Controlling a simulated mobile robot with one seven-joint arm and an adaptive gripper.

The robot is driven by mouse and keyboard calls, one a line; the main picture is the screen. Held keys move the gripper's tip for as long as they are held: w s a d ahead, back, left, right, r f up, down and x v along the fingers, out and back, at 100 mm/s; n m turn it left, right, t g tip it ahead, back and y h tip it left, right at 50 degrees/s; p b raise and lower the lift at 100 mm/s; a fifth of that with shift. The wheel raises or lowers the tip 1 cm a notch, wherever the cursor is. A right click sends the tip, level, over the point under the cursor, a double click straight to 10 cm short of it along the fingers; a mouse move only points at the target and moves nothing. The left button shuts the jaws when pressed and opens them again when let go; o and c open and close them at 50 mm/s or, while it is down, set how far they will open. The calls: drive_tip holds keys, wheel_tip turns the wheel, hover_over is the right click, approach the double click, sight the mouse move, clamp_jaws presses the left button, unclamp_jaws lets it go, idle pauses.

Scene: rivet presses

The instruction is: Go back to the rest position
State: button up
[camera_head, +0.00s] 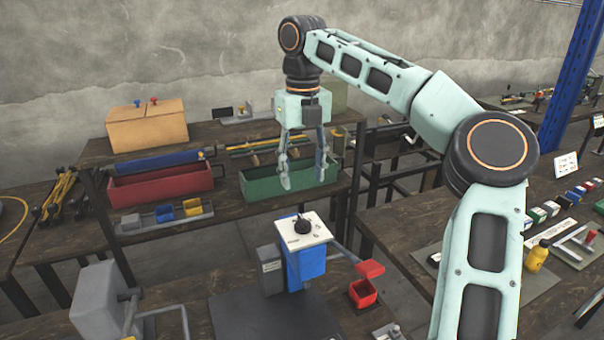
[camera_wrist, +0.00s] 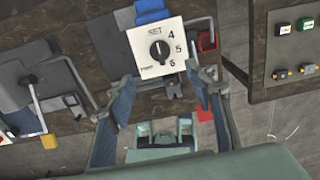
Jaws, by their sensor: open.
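My gripper (camera_head: 305,180) is open and empty, pointing down in the air above the blue press (camera_head: 305,266) in the head view. The press has a white top plate with a black knob (camera_head: 302,226), a side lever and a red handle end (camera_head: 369,269). In the wrist view my open fingers (camera_wrist: 165,105) frame the space beside the white dial plate (camera_wrist: 156,60), which is marked SET with the numbers 4, 5 and 6. Nothing is between the fingertips.
A red bin (camera_head: 160,186) and a green bin (camera_head: 255,184) sit on the rear shelf. A grey press (camera_head: 97,300) stands at front left. A small red bin (camera_head: 362,293) is beside the blue press. The right table holds a yellow bottle (camera_head: 537,256) and several small boxes.

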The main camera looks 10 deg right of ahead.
drive_tip(key=shift+d, duration=0.1)
drive_tip(key=s+d+r+m+t+y, duration=0.25)
drive_tip(key=s+r+m, duration=0.25)
drive_tip(key=s+m, duration=0.4)
drive_tip(key=s+d+r+m+t+y, duration=0.1)
drive_tip(key=s+r+m+t, duration=0.2)
drive_tip(key=s+r+m, duration=0.45)
drive_tip(key=s+a+f+m+h+p, duration=0.1)
drive_tip(key=s+f+m, duration=0.3)
drive_tip(key=f+m, duration=0.4)
drive_tip(key=s+a+f+m+h, duration=0.2)
drive_tip(key=s+f+m, duration=0.3)
drive_tip(key=m, duration=0.9)
drive_tip(key=shift+s+a+f+p, duration=0.3)
drive_tip(key=shift+a+f+p, duration=0.1)
drive_tip(key=shift+f, duration=1.1)
drive_tip(key=shift+h, duration=0.25)
